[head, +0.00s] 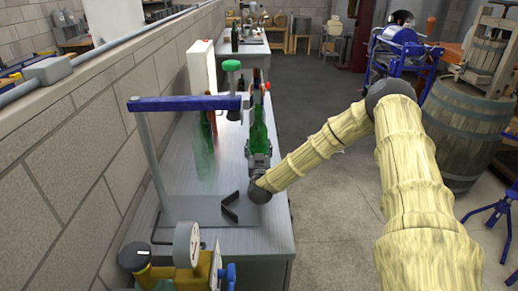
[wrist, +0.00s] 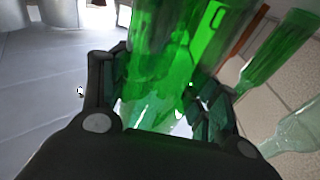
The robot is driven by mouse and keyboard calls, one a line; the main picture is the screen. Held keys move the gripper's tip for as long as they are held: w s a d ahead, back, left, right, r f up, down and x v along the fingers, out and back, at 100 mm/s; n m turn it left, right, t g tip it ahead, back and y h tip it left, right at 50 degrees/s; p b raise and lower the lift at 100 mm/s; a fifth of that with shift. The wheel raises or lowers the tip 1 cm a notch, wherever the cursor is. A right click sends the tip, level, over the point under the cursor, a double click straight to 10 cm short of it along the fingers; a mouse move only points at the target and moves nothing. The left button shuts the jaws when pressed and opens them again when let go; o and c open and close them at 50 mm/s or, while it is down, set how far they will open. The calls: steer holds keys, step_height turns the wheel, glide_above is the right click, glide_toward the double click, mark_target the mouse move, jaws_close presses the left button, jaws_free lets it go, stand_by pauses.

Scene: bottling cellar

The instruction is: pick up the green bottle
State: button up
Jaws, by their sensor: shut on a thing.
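The green bottle (head: 258,128) is upright at the right side of the grey workbench (head: 183,185). My gripper (head: 259,146) is shut on its lower part, reaching in from the near right. In the wrist view the green bottle (wrist: 168,50) fills the space between the two dark fingers of my gripper (wrist: 160,85). The bottle's base is hidden in the head view, so I cannot tell whether it touches the bench.
Other bottles (head: 204,142) stand left of the held one; a green bottle (wrist: 275,50) and a pale clear one (wrist: 298,130) show in the wrist view. A stand with a blue crossbar (head: 185,103) is close on the left. A wooden barrel (head: 455,135) stands right.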

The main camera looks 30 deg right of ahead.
mark_target(258, 140)
steer(key=shift+r, duration=0.8)
steer(key=shift+r+b, duration=0.45)
steer(key=shift+r, duration=0.45)
steer(key=s+r+b, duration=0.1)
steer(key=s+b, duration=0.1)
steer(key=s, duration=1.4)
steer(key=shift+d+r, duration=0.15)
steer(key=shift+r, duration=0.15)
